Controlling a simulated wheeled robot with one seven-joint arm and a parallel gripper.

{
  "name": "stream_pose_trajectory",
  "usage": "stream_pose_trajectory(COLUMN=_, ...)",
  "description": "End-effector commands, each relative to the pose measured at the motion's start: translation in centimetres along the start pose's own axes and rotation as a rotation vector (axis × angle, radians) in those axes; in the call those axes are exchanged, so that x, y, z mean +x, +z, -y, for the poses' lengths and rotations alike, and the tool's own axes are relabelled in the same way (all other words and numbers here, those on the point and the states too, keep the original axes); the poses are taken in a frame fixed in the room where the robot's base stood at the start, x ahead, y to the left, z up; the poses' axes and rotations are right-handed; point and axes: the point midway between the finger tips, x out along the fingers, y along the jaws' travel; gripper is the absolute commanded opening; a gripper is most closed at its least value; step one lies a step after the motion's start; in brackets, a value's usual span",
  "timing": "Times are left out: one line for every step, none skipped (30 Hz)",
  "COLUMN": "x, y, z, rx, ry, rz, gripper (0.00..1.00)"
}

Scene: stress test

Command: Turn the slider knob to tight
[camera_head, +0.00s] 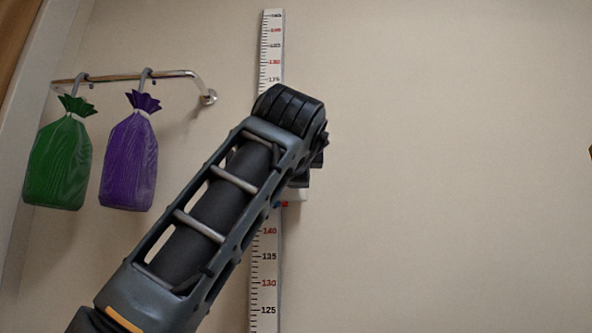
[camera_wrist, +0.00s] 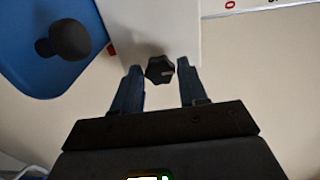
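The black lobed slider knob (camera_wrist: 160,69) shows in the wrist view, on the pale slider body (camera_wrist: 155,25). My gripper (camera_wrist: 160,74) is open, with one fingertip on each side of the knob. Small gaps seem to show between the knob and both fingers. The height scale (camera_head: 266,255) runs upright on the wall, with slider near the 140 to 150 marks. No tight marking is readable.
A blue panel (camera_wrist: 28,65) with a black ball (camera_wrist: 70,39) is left of the slider in the wrist view. A green bag (camera_head: 57,165) and a purple bag (camera_head: 129,165) hang from a metal rail (camera_head: 180,73) at left. The right wall is clear.

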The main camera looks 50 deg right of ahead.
Motion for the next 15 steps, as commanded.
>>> stream_pose_trajectory(x=-0.01, y=0.00, z=0.01, rx=0.000, ry=0.000, rz=0.000, gripper=0.47)
stream_pose_trajectory(x=-0.01, y=-0.01, z=0.01, rx=0.000, ry=0.000, rz=0.000, gripper=0.50)
stream_pose_trajectory(x=-0.01, y=-0.01, z=0.01, rx=0.000, ry=0.000, rz=0.000, gripper=0.54)
stream_pose_trajectory(x=-0.01, y=-0.01, z=0.01, rx=0.000, ry=0.000, rz=0.000, gripper=0.57)
stream_pose_trajectory(x=-0.01, y=-0.01, z=0.01, rx=-0.001, ry=0.000, rz=0.000, gripper=0.60)
stream_pose_trajectory(x=-0.01, y=-0.01, z=0.00, rx=-0.001, ry=0.000, rz=0.000, gripper=0.64)
stream_pose_trajectory(x=0.00, y=-0.01, z=0.00, rx=-0.001, ry=0.000, rz=0.000, gripper=0.64)
stream_pose_trajectory(x=0.00, y=-0.01, z=0.00, rx=-0.001, ry=0.000, rz=0.000, gripper=0.64)
stream_pose_trajectory(x=0.00, y=-0.01, z=0.00, rx=-0.001, ry=0.000, rz=0.000, gripper=0.64)
stream_pose_trajectory(x=0.00, y=-0.01, z=0.00, rx=-0.001, ry=0.000, rz=0.000, gripper=0.64)
stream_pose_trajectory(x=0.00, y=-0.01, z=0.00, rx=-0.001, ry=0.000, rz=0.000, gripper=0.64)
stream_pose_trajectory(x=-0.01, y=-0.01, z=-0.01, rx=-0.001, ry=0.000, rz=0.000, gripper=0.64)
stream_pose_trajectory(x=-0.06, y=0.00, z=-0.01, rx=-0.001, ry=0.000, rz=0.000, gripper=0.64)
stream_pose_trajectory(x=-0.15, y=0.00, z=-0.02, rx=-0.001, ry=0.000, rz=0.000, gripper=0.64)
stream_pose_trajectory(x=-0.37, y=0.01, z=-0.04, rx=-0.001, ry=0.000, rz=0.000, gripper=0.64)
